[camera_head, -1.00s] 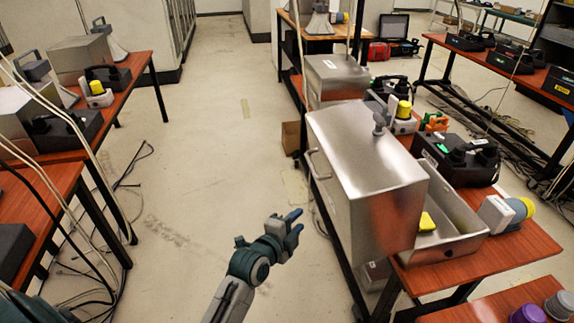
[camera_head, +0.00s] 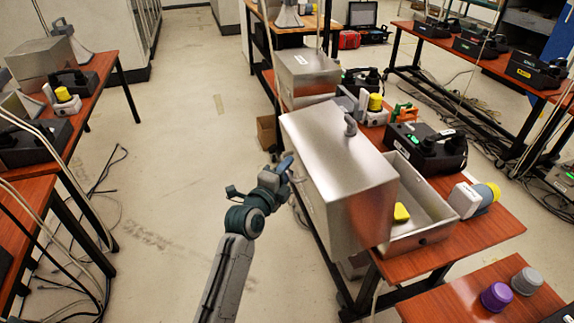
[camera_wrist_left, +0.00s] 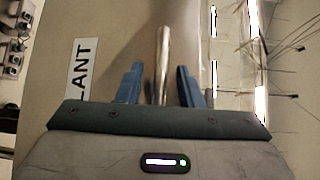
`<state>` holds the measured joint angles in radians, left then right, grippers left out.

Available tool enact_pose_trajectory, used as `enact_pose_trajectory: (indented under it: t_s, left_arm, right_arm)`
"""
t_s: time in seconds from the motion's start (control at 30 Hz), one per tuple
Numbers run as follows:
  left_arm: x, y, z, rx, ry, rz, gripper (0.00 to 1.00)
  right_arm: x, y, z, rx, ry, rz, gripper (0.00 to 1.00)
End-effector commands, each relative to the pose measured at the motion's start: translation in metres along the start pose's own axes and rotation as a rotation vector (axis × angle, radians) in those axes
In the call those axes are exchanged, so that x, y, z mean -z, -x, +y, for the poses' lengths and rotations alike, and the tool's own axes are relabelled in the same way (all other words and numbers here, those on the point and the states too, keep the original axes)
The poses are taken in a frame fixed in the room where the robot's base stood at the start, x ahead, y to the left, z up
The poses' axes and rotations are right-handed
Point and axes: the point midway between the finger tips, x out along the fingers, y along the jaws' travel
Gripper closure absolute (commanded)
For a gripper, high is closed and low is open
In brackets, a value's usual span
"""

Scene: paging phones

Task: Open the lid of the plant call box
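The plant call box is a brushed-metal box. Its deep lid (camera_head: 345,185) stands raised at the left of the shallow base (camera_head: 447,222), whose inside shows with a yellow item (camera_head: 401,212) in it. The lid overhangs the table's left edge. A bar handle is on the lid's left side; in the left wrist view the bar handle (camera_wrist_left: 162,62) runs between my fingers, beside a label reading "LANT" (camera_wrist_left: 79,70). My left gripper (camera_head: 284,172) is open at the handle, the fingers apart on both sides of the bar. Whether they touch it I cannot tell. My right gripper is not in view.
The red-brown table (camera_head: 487,237) also holds a black phone unit (camera_head: 427,148), a yellow-capped device (camera_head: 474,199) and another metal box (camera_head: 307,75). Purple and grey knobs (camera_head: 497,296) sit at the front right.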

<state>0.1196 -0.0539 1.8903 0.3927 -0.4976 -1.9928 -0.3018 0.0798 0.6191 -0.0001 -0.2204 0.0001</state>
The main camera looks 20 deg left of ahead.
Motion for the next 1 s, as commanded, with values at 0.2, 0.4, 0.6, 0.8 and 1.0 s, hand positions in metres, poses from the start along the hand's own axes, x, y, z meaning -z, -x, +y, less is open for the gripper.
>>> enact_pose_trajectory:
  t_s: [0.2,0.4,0.6,0.8,1.0]
  left_arm:
    - [0.0,-0.007,0.0,0.001,0.001,0.0,0.67]
    - [0.0,-0.006,0.0,0.001,0.0,0.0,0.74]
    - [0.0,-0.006,0.0,0.0,0.0,0.0,1.0]
    - [0.002,-0.008,-0.005,0.002,0.0,0.0,1.0]
    - [0.013,-0.02,-0.036,0.008,0.004,0.0,1.0]
  right_arm:
    - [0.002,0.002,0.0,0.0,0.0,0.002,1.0]
    - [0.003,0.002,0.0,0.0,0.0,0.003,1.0]
    - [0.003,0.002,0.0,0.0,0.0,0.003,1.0]
    - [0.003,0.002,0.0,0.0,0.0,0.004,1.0]
    - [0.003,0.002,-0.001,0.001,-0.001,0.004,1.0]
